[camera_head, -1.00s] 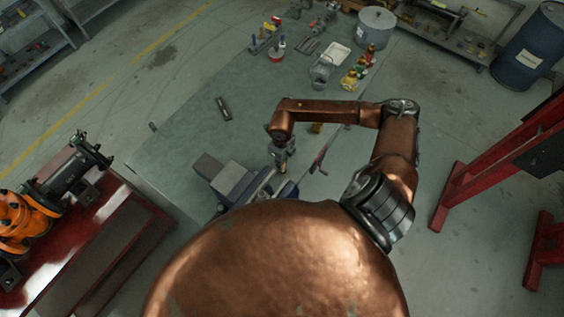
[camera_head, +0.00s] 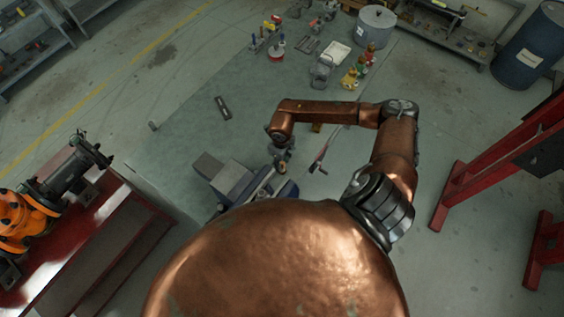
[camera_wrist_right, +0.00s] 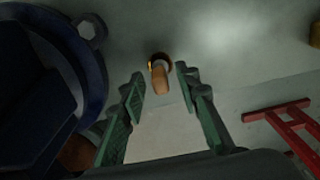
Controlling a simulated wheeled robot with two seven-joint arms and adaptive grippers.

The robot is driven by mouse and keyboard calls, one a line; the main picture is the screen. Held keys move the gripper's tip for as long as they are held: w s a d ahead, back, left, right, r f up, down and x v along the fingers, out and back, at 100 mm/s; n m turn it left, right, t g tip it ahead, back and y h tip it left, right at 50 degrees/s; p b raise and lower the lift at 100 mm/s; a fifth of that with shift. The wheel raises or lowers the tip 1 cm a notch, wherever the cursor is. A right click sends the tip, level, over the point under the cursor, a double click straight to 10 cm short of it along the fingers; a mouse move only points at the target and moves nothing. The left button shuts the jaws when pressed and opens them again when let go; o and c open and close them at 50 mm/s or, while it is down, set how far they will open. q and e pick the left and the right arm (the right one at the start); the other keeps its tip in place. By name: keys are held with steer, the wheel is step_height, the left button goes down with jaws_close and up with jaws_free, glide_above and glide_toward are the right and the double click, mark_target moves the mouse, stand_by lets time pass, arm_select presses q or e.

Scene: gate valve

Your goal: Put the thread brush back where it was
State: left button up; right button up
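A small tan-brown cylindrical piece with a dark ring at one end, which looks like the thread brush's handle (camera_wrist_right: 160,78), shows between the fingertips in the right wrist view. A small tan spot at my right gripper (camera_head: 282,160) in the head view seems to be the same piece (camera_head: 283,169). In the right wrist view the two green-grey fingers of my right gripper (camera_wrist_right: 160,76) stand apart, with a gap on both sides of the piece. The brush's bristles cannot be made out. My left gripper is not in view.
A blue-grey vise (camera_head: 233,181) stands close to the left of my right gripper. A red-handled tool (camera_head: 319,161) lies to its right. A dark bar (camera_head: 223,107) lies on the green bench top (camera_head: 185,130). Bottles (camera_head: 359,68) and a grey pot (camera_head: 374,25) stand farther back.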

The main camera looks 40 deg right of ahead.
steer(key=shift+r, duration=0.35)
step_height(320, 180, up, 12)
steer(key=b, duration=0.1)
steer(key=shift+f+b, duration=0.2)
steer(key=shift+b, duration=0.2)
